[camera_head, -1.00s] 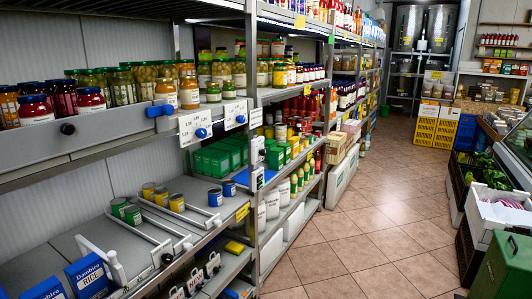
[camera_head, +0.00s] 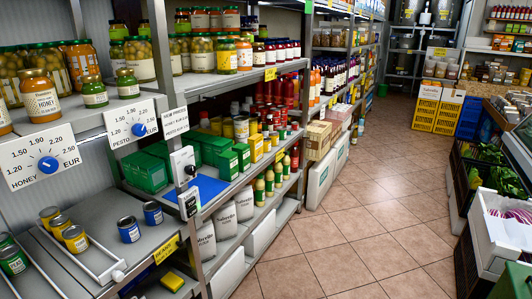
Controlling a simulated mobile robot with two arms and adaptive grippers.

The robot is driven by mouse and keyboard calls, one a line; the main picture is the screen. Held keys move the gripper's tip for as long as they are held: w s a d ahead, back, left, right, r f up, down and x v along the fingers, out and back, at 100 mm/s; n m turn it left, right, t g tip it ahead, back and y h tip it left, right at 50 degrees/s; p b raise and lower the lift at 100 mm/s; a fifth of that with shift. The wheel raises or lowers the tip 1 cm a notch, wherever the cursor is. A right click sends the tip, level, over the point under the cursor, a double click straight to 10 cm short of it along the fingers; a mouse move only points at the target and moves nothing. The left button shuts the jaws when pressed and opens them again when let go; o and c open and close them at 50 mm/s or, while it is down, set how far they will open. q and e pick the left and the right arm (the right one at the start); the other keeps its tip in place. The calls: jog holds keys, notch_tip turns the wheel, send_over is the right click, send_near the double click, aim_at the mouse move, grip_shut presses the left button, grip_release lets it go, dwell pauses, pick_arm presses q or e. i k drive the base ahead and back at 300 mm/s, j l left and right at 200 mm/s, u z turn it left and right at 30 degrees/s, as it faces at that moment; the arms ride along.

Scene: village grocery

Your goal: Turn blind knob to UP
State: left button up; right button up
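A white box with a black knob (camera_head: 190,170) is fixed to the shelf upright, right of the middle of the left shelf. A small pale box (camera_head: 190,203) hangs just below it. I cannot read any UP mark, nor tell whether this is the blind knob. Two white price dials hang on the upper shelf edge: a honey dial with a blue knob (camera_head: 48,164) and a pesto dial with a blue knob (camera_head: 138,129). No window blind is clearly visible. Neither of my grippers is in view.
Shelves with jars, cans (camera_head: 129,229) and green boxes (camera_head: 144,171) line the left. A blue mat (camera_head: 203,187) lies behind the upright. The tiled aisle (camera_head: 350,215) is clear. Produce crates (camera_head: 500,230) stand at right; yellow crates (camera_head: 426,108) stand at the back.

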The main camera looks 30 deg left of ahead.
aim_at(191, 170)
jog(key=i+l+u, duration=0.1)
jog(key=i+u, duration=0.15)
jog(key=i, duration=0.3)
jog(key=i+l+u, duration=0.25)
jog(key=i, duration=0.25)
jog(key=i+l+u, duration=0.3)
jog(key=i, duration=0.2)
